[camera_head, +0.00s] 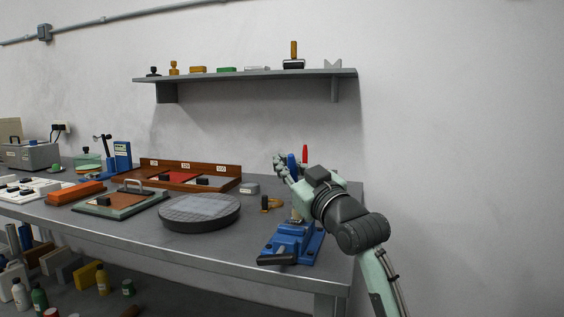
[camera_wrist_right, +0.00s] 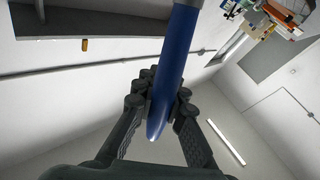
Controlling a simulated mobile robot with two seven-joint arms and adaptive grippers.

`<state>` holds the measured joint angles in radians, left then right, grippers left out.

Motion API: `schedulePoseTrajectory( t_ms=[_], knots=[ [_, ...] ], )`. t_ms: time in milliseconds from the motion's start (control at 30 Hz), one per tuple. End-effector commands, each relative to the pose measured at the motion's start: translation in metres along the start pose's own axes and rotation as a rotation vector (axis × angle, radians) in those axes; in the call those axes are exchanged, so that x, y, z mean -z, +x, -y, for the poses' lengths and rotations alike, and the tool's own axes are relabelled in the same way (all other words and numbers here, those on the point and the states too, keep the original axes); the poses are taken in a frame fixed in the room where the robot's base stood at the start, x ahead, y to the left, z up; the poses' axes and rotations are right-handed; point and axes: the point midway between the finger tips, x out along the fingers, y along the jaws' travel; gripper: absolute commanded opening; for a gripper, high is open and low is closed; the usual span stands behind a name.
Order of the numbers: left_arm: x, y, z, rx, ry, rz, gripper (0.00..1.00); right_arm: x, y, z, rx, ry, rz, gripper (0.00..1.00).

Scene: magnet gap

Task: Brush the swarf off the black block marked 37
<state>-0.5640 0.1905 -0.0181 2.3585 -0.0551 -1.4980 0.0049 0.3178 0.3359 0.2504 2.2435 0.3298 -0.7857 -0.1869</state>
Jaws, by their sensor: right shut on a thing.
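My right gripper (camera_head: 283,166) is raised above the right end of the bench, shut on a blue handle (camera_head: 291,162). In the right wrist view the handle (camera_wrist_right: 174,65) passes between the closed fingers (camera_wrist_right: 163,95); its rounded end points toward the palm. The tool's working end is not clearly visible, so I cannot tell whether it is a brush. Small black blocks sit in the wooden tray (camera_head: 202,181), on the brown-topped board (camera_head: 103,201) and beside a brass-coloured piece (camera_head: 265,202). I cannot read 37 on any block or see swarf. My left gripper is out of view.
A blue vise (camera_head: 291,244) stands below my right arm at the bench's front right. A round grey plate (camera_head: 200,211) lies left of it. A red handle (camera_head: 305,152) stands upright behind my gripper. A wall shelf (camera_head: 240,76) hangs above; several bottles stand below the bench.

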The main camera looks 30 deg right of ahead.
Motion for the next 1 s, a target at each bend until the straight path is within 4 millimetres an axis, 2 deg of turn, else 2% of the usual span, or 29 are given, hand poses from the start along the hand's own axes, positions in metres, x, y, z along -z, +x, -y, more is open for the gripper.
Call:
schedulePoseTrajectory(
  t_ms=[133, 467, 1000],
  knots=[
    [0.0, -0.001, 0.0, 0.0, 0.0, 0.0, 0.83, 0.001, -0.006, 0.001, 0.0, 0.0, 0.002, 0.0],
    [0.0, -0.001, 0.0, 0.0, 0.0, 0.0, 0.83, 0.001, -0.005, 0.001, 0.0, 0.0, 0.002, 0.0],
    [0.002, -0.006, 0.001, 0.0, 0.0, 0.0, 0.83, -0.004, 0.015, -0.002, 0.0, -0.001, 0.0, 0.0]
  ],
)
